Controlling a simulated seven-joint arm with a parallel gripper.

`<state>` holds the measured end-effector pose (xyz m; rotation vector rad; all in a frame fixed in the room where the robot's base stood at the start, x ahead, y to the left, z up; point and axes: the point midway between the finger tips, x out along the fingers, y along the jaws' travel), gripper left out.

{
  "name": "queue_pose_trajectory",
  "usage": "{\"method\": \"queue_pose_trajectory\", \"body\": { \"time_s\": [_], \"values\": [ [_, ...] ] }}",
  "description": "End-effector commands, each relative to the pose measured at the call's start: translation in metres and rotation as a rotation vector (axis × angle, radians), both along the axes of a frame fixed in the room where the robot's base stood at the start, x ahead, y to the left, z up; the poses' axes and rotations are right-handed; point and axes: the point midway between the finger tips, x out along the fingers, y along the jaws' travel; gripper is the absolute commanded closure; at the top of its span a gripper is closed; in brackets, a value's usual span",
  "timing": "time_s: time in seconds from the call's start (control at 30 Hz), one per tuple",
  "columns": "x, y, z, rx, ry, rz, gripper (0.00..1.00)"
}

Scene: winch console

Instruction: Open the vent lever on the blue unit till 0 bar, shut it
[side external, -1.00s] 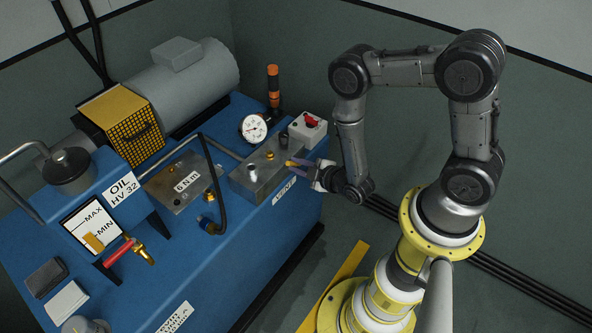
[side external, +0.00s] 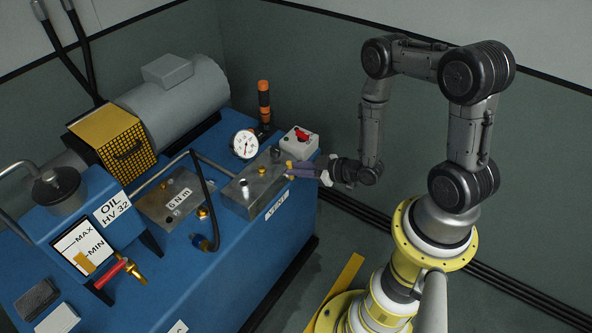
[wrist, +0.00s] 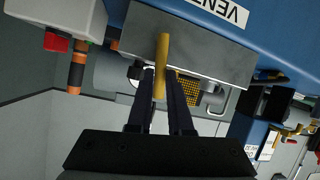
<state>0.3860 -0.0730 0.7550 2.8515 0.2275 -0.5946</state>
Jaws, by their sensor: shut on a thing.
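The blue unit (side external: 200,268) stands at left in the side view. On it, a grey metal block (side external: 237,200) sits above a label reading VENT (side external: 278,206). The brass-yellow vent lever (side external: 289,164) is at the block's right end; in the wrist view the lever (wrist: 162,48) runs between my finger pads. My gripper (side external: 291,170) comes in from the right and is shut on the lever; the wrist view shows the gripper (wrist: 162,73) with a finger on each side. A white dial gauge (side external: 244,144) stands behind the block; its reading is too small to tell.
A white box with a red switch (side external: 302,136) sits just behind the lever. An orange-and-black post (side external: 264,101) rises behind the gauge. A black hose (side external: 207,180) arches left of the block.

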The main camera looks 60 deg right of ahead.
Motion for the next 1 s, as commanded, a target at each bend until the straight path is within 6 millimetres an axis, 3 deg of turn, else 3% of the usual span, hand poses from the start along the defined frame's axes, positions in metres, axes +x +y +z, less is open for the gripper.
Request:
{"method": "queue_pose_trajectory", "body": {
  "time_s": [0.47, 0.5, 0.63, 1.0],
  "values": [
    [-0.0004, -0.0001, -0.0009, 0.013, 0.003, 0.002, 1.00],
    [-0.0004, -0.0001, -0.0009, 0.013, 0.003, 0.002, 0.76],
    [-0.0002, -0.0002, -0.0007, 0.012, 0.002, 0.001, 0.53],
    [-0.0031, -0.0015, 0.0011, 0.012, 0.001, -0.001, 0.52]
  ]
}}
